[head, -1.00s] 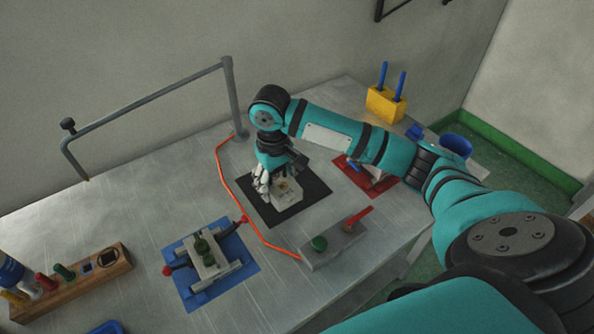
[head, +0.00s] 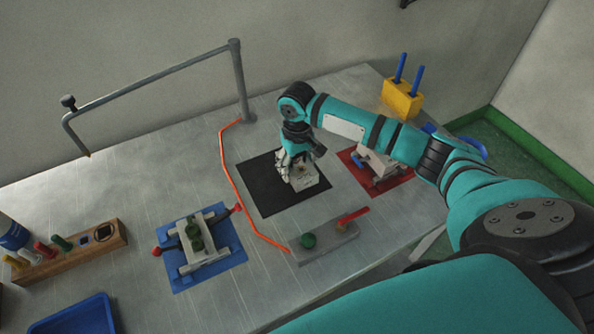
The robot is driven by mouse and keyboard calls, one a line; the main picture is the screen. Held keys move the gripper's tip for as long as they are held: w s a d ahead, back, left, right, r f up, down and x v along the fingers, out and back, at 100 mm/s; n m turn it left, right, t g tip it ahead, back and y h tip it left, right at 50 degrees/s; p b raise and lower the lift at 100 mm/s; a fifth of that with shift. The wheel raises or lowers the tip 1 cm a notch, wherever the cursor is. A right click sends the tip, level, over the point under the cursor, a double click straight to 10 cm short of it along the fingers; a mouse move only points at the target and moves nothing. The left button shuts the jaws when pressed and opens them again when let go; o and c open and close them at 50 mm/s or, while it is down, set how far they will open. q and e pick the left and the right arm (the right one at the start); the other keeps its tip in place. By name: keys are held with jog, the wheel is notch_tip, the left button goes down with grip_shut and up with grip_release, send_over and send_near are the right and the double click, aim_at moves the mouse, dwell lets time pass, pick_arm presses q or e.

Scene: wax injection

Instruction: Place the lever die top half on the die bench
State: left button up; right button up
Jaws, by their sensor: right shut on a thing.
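My right gripper (head: 289,174) is over the black mat (head: 262,190), pointing down, with its fingers shut on a pale block (head: 305,182), which I take to be the lever die top half. The block is partly hidden by the fingers. I cannot tell whether it touches the mat or hangs just above it. Another pale die assembly (head: 378,165) sits on the red mat (head: 400,181), partly hidden by my right arm. My left gripper is out of view.
A clamp fixture (head: 204,250) with green knobs and red-tipped levers lies on the blue mat (head: 236,259). A grey block (head: 328,242) with a green button and red handle is in front. An orange cable (head: 232,190), metal rail (head: 150,80), wooden rack (head: 75,260) and yellow holder (head: 401,98) surround them.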

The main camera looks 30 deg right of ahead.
aim_at(298, 173)
jog(key=shift+f, duration=1.4)
jog(key=shift+f, duration=0.1)
jog(key=o, duration=1.7)
jog(key=shift+s, duration=0.1)
notch_tip(298, 173, up, 12)
jog(key=shift+r+b, duration=0.1)
jog(key=shift+b, duration=0.4)
